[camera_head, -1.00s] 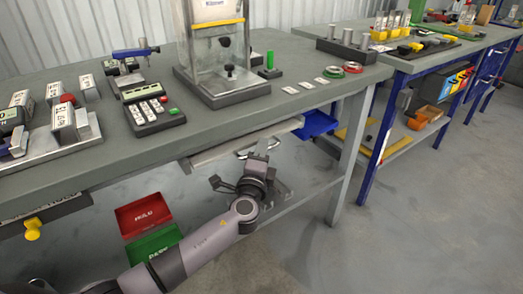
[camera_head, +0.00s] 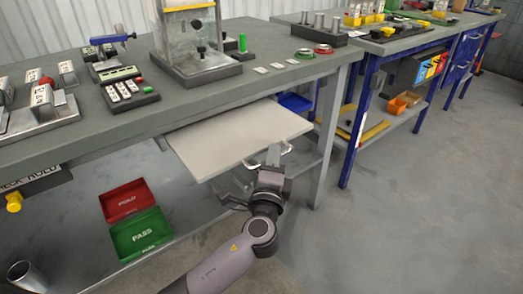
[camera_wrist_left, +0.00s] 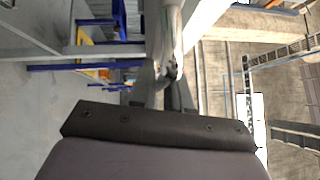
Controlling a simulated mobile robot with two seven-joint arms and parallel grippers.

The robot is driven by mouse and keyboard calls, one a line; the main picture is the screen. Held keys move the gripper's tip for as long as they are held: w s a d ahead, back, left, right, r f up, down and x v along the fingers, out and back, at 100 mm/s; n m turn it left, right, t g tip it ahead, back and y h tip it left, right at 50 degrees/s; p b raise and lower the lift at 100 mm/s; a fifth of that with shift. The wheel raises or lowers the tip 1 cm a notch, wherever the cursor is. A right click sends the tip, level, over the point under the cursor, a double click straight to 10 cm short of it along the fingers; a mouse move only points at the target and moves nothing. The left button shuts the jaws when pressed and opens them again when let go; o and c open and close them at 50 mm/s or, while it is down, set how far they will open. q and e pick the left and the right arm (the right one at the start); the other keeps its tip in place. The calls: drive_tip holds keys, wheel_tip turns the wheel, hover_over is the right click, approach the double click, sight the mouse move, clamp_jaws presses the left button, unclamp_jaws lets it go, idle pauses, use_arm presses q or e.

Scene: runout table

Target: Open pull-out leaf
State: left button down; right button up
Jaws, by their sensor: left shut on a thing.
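The pull-out leaf (camera_head: 232,134) is a pale flat board that sticks out from under the grey workbench top (camera_head: 190,108). A light bar handle (camera_head: 287,148) sits at its front edge. My left gripper (camera_head: 272,158) is at this handle and shut on it; the fingers hide the handle's middle. In the left wrist view the handle (camera_wrist_left: 171,35) runs up from between the fingertips (camera_wrist_left: 165,90). My right gripper is in neither view.
A red bin (camera_head: 125,199) and a green bin (camera_head: 141,234) sit below the bench at left. A blue bin (camera_head: 296,102) is behind the leaf at right. A grey bench leg (camera_head: 328,135) stands right of the leaf. The floor in front is clear.

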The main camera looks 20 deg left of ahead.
use_arm(q)
drive_tip(key=s+d, duration=0.4)
drive_tip(key=d, duration=0.1)
drive_tip(key=shift+s+d+b, duration=0.25)
drive_tip(key=shift+d+b, duration=0.1)
drive_tip(key=shift+b, duration=0.1)
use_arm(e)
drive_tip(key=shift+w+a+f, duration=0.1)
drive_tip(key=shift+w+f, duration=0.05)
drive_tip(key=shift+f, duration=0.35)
use_arm(q)
drive_tip(key=c, duration=1.2)
unclamp_jaws()
